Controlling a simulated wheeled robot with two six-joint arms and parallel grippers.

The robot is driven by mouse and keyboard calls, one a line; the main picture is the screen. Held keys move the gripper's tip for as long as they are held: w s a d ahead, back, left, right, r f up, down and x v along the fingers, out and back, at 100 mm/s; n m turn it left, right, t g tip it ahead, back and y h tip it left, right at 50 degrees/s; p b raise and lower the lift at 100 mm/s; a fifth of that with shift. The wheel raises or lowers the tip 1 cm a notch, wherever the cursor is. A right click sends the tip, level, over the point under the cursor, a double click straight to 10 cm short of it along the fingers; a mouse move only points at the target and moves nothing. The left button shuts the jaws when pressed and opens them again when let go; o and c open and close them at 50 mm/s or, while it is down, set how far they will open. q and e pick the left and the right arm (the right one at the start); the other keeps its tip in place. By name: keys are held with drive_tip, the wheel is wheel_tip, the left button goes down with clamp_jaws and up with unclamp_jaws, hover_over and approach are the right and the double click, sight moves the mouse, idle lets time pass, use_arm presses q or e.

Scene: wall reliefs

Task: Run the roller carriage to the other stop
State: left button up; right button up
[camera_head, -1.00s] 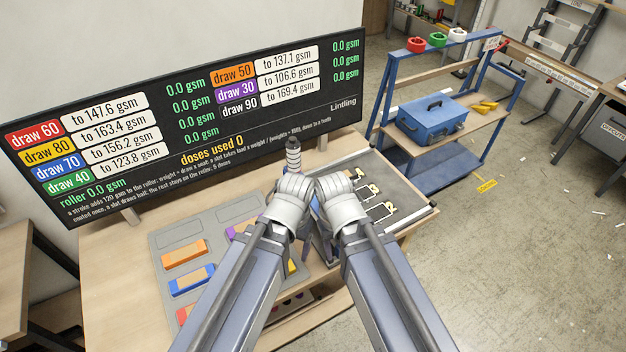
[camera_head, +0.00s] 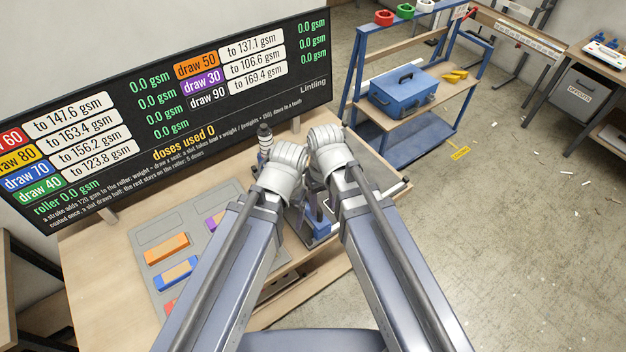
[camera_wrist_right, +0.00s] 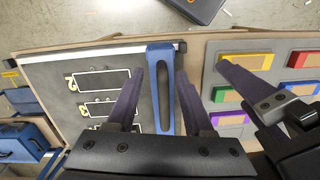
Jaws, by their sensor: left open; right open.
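The blue roller carriage (camera_wrist_right: 164,92), a long bar with a dark slot, lies across the end of a grey bed (camera_wrist_right: 48,92) nearest the coloured blocks in the right wrist view. A pale rail (camera_wrist_right: 100,53) runs along the bed's edge to the carriage. My right gripper (camera_wrist_right: 160,74) is open, one finger on each side of the carriage; I cannot tell whether they touch it. My left gripper's dark finger shows at the right of that view, over the block tray. In the head view my wrists hide most of the bed, and a blue part (camera_head: 322,229) shows between my arms.
White-outlined slots (camera_wrist_right: 103,82) lie on the bed. A grey tray (camera_wrist_right: 214,60) of coloured blocks sits beside it. A black board (camera_head: 165,105) reads roller 0.0 gsm and doses used 0. A blue rack (camera_head: 420,140) stands beyond the bench.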

sight(307, 194)
drive_tip(key=w+a+r+n+y+p, duration=0.1)
drive_tip(key=w+a+r+p, duration=0.1)
drive_tip(key=w+r+p, duration=0.2)
wheel_tip(307, 194, up, 2)
drive_tip(key=w, duration=0.2)
drive_tip(key=shift+w+a+n+y+p, duration=0.2)
drive_tip(key=shift+w+n+y+p, duration=0.1)
drive_tip(key=shift+n+y+p, duration=0.1)
drive_tip(key=f+b, duration=0.2)
drive_tip(key=a+f+b, duration=0.1)
drive_tip(key=f+b, duration=0.2)
drive_tip(key=s+f+b, duration=0.1)
drive_tip(key=f+b, duration=0.1)
drive_tip(key=shift+a+f+b, duration=0.15)
drive_tip(key=shift+f+b, duration=0.2)
drive_tip(key=shift+b, duration=0.05)
drive_tip(key=shift+c, duration=0.3)
clamp_jaws()
idle(0.5)
